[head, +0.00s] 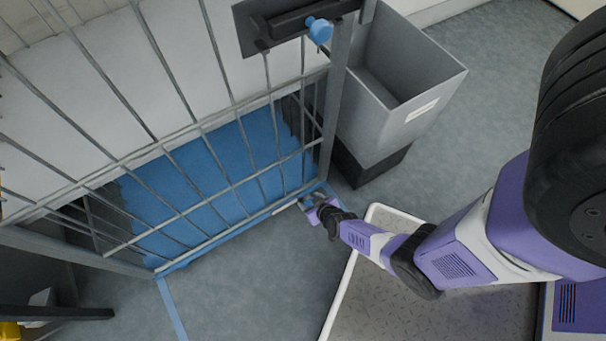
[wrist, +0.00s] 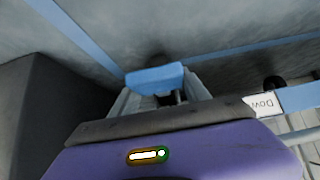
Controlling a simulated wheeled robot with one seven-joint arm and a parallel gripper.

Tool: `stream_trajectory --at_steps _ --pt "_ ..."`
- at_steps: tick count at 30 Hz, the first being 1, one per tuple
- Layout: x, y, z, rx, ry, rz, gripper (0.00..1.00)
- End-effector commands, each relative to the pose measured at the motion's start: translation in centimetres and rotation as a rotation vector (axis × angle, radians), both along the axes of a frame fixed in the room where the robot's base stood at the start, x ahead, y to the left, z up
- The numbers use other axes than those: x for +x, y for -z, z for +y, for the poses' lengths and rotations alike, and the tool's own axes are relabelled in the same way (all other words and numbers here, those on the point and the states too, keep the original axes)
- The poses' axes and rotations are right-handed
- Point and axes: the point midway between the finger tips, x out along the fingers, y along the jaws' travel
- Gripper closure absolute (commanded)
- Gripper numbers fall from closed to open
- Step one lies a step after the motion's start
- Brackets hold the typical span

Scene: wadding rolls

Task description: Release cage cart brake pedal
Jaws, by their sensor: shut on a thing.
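The cage cart (head: 233,187) has grey bars and a blue base, and stands at the left and middle of the head view. My gripper (head: 307,201) is low at the cart's near right corner. In the wrist view a small blue pedal (wrist: 155,77) sits at the tips of my gripper (wrist: 157,92), which is shut on it. The pedal is mostly hidden by my gripper in the head view. A white label (wrist: 264,104), partly readable as "Dow", shows to the right of the pedal in the wrist view.
A grey open bin (head: 405,95) on a dark base stands right of the cart, close to my gripper. A blue knob (head: 319,30) is on the cart's upper latch. Blue tape (head: 171,310) runs along the floor. Grey floor is clear in front of the cart.

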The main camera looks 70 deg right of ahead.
Motion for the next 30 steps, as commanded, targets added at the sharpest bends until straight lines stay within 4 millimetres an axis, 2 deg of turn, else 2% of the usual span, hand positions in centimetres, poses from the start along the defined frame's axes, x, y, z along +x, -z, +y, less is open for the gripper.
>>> stream_trajectory --at_steps 1,30 --pt "-0.21 -0.83 -0.07 0.016 0.004 0.021 1.0" --pt "-0.14 -1.33 -0.17 0.155 -0.001 0.228 1.0"
